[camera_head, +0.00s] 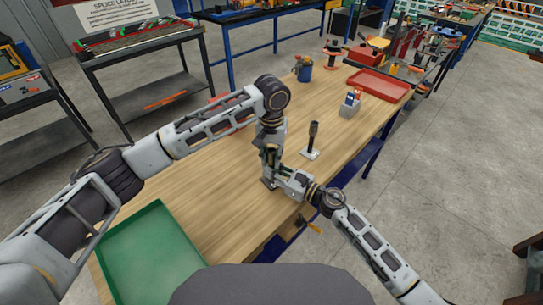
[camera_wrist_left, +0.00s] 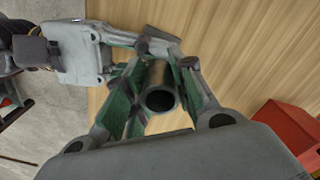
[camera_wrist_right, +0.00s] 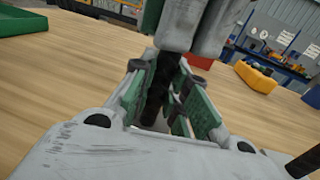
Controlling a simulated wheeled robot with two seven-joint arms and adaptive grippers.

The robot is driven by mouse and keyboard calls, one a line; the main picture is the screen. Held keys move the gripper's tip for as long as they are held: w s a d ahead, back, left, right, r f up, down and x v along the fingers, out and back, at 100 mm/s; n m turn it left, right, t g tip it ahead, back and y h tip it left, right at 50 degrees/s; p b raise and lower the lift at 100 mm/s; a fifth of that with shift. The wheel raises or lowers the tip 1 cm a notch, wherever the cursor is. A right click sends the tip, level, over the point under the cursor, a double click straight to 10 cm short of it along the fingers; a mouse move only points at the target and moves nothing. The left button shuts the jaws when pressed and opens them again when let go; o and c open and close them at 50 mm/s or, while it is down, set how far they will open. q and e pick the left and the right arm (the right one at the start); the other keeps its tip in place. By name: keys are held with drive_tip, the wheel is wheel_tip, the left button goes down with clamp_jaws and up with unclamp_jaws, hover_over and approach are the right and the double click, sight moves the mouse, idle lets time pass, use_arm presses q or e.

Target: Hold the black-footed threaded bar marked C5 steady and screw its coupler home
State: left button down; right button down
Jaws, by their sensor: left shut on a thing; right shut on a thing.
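My left gripper (camera_head: 270,145) reaches down from above and is shut on a dark hollow coupler (camera_wrist_left: 160,98). In the left wrist view the coupler's round open end faces the camera, between the green finger pads. My right gripper (camera_head: 277,176) comes in low from the right, just below the left one. It is shut on a dark upright threaded bar (camera_wrist_right: 158,88), seen in the right wrist view under the left gripper's fingers. The bar's foot is mostly hidden by the grippers, and no C5 mark is readable. How far the coupler sits on the thread cannot be told.
A second upright bar (camera_head: 313,136) on a pale foot stands close by, to the right. Behind it are a small grey box (camera_head: 348,110), a blue cup (camera_head: 304,73) and a red tray (camera_head: 378,85). A green tray (camera_head: 150,250) lies at the near left. Wood between is clear.

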use_arm(q)
drive_tip(key=m, duration=0.6)
drive_tip(key=shift+w+a, duration=0.1)
drive_tip(key=m, duration=0.5)
drive_tip(key=shift+m, duration=0.3)
drive_tip(key=m, duration=1.1)
drive_tip(key=shift+m, duration=0.4)
drive_tip(key=m, duration=1.5)
drive_tip(key=shift+m, duration=0.3)
drive_tip(key=m, duration=0.5)
